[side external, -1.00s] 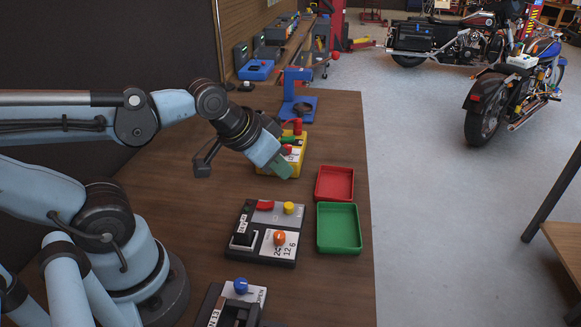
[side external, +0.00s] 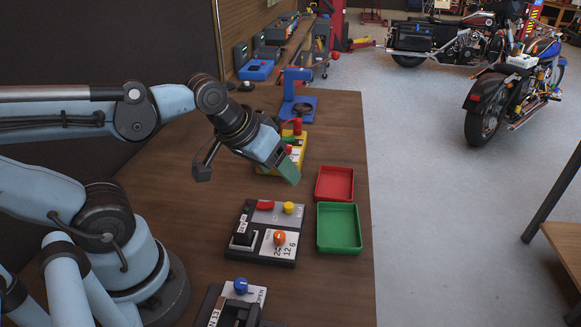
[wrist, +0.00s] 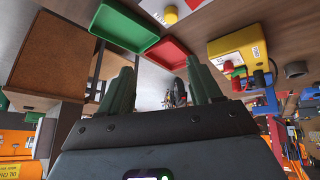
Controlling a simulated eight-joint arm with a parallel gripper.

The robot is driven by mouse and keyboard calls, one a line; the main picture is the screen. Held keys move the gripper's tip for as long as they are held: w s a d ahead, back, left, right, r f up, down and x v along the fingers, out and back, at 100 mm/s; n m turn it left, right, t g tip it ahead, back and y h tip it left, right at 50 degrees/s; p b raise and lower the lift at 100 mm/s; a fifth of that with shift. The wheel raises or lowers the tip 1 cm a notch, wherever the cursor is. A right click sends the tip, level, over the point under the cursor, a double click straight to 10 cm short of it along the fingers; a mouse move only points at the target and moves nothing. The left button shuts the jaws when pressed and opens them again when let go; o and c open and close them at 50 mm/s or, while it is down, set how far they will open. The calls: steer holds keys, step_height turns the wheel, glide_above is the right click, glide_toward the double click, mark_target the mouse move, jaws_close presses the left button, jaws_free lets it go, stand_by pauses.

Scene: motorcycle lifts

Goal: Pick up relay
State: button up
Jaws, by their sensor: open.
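My gripper (side external: 289,174) is open and empty, its green fingers tilted down above the table in front of the yellow box. In the wrist view its fingers (wrist: 160,70) are spread apart with nothing between them. No part is clearly recognizable as the relay. A black block (side external: 243,239), possibly the relay, sits on the dark tester panel (side external: 262,217), lower left of my gripper and well apart from it. The panel also carries a red part, a yellow knob (side external: 289,207) and an orange knob (side external: 279,238). The block is not visible in the wrist view.
A red tray (side external: 334,198) and a green tray (side external: 318,235) stand empty near the table's right edge. The yellow box (side external: 303,145) with red terminals is close behind my gripper. A blue stand (side external: 299,90) is farther back. A blue-knobbed device (side external: 241,286) stands in front.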

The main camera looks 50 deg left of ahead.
steer(key=s+n+g, duration=0.1)
steer(key=s+n, duration=0.1)
steer(key=n, duration=0.3)
steer(key=n+g+h, duration=0.1)
steer(key=n+g, duration=0.3)
steer(key=n, duration=1.5)
glide_toward(243, 227)
steer(key=shift+w+d+f, duration=0.15)
steer(key=shift+d+f, duration=0.05)
steer(key=shift+f, duration=0.6)
steer(key=shift+w+d+f, duration=0.1)
steer(key=shift+d+f, duration=0.15)
steer(key=shift+f, duration=0.55)
steer(key=shift+w+a+f, duration=0.1)
steer(key=shift+f, duration=0.65)
steer(key=shift+w+a+f, duration=0.1)
steer(key=shift+f, duration=0.7)
steer(key=shift+d+f, duration=0.1)
steer(key=shift+f, duration=1)
jaws_close()
